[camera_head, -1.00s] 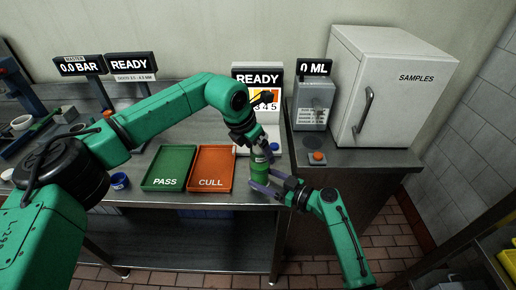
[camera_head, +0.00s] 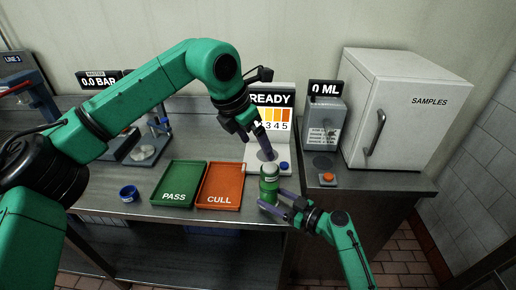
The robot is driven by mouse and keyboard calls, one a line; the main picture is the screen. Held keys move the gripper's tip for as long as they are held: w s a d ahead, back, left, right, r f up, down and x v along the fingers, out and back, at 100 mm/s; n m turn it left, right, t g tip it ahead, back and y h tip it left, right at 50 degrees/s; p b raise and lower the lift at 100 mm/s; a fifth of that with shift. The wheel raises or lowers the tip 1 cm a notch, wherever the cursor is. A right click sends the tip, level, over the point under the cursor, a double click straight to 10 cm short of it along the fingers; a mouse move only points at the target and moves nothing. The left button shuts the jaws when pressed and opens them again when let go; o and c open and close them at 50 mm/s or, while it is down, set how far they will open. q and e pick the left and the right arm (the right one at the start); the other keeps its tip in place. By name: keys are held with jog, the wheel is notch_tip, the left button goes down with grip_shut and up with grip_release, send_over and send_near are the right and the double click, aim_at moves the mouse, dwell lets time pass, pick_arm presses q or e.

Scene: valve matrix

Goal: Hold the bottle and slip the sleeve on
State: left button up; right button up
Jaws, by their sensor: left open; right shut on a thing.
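The bottle (camera_head: 269,171) stands upright at the front edge of the bench, right of the CULL tray, with its pale top showing. A green band (camera_head: 268,186) surrounds its body; it looks like the sleeve, but I cannot clearly tell sleeve from bottle at this size. My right gripper (camera_head: 271,207) is shut on the bottle low down, its fingers hiding part of the base. My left gripper (camera_head: 266,150) is open and empty, pointing down above and behind the bottle, apart from it.
The green PASS tray (camera_head: 179,183) and orange CULL tray (camera_head: 220,185) lie left of the bottle. A blue cup (camera_head: 128,193) stands further left. Behind is a READY station (camera_head: 271,112) with a colour chart. A dispenser (camera_head: 322,128) and SAMPLES cabinet (camera_head: 402,110) stand right.

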jog(key=shift+f, duration=0.1)
jog(key=o, duration=0.9)
